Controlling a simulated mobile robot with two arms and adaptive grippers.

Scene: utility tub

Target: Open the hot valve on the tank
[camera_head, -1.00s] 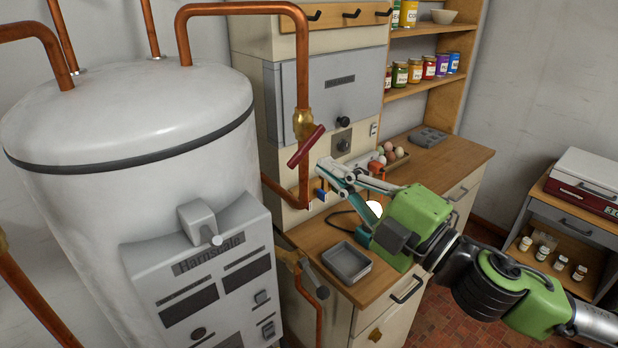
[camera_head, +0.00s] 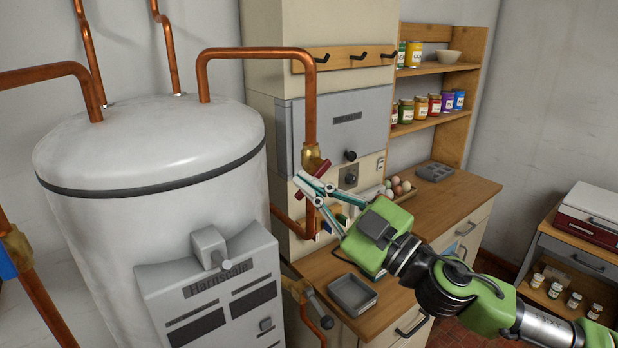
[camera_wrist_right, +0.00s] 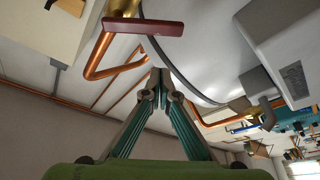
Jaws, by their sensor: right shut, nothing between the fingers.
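The tank (camera_head: 150,150) is a large white cylinder at the left of the head view. A copper pipe (camera_head: 310,100) runs from its top and down to a brass valve (camera_head: 311,155) with a red lever handle. The red handle (camera_wrist_right: 144,27) shows whole in the wrist view, beside the brass body; in the head view my gripper partly covers it. My right gripper (camera_head: 308,188) is shut and empty, its fingertips close below the handle. In the wrist view its fingertips (camera_wrist_right: 160,78) are apart from the handle. A blue handle (camera_head: 6,262) shows at the left edge. My left gripper is not in view.
A grey control box (camera_head: 215,300) stands out from the tank's front. A wooden counter (camera_head: 440,215) with a grey tray (camera_head: 352,294) lies below my right arm. Another brass valve (camera_head: 296,288) with a grey lever sits low by the tank.

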